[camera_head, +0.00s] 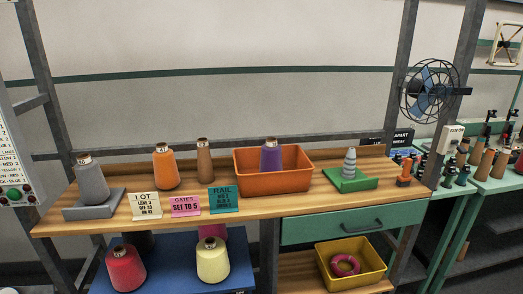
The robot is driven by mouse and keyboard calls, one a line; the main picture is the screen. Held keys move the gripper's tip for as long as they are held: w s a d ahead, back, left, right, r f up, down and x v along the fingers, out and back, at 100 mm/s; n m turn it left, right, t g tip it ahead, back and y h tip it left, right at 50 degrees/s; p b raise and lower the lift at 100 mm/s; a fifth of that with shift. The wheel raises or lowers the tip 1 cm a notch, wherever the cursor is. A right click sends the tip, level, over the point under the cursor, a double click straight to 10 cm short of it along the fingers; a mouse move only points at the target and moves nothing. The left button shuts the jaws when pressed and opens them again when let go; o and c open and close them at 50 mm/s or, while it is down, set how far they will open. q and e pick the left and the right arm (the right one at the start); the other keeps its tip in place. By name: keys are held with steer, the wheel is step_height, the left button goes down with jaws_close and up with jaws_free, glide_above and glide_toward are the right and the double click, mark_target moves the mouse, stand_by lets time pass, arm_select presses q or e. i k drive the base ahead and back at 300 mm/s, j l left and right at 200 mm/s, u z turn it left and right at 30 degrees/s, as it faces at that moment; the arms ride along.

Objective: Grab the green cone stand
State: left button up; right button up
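The green cone stand (350,181) is a flat green base near the right end of the wooden bench top. A grey ringed cone (350,161) stands upright on it and covers its middle. The stand is to the right of the orange bin and appears apart from it. Neither of my grippers shows in the head view.
On the wooden bench (272,207) are an orange bin (273,184) with a purple cone inside, grey, orange and brown cones, and small sign cards. A small orange and blue item (404,176) lies right of the stand. A fan (429,90) is behind at right. A yellow bin (352,279) is below.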

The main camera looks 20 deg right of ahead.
mark_target(348, 179)
steer(key=z, duration=1.4)
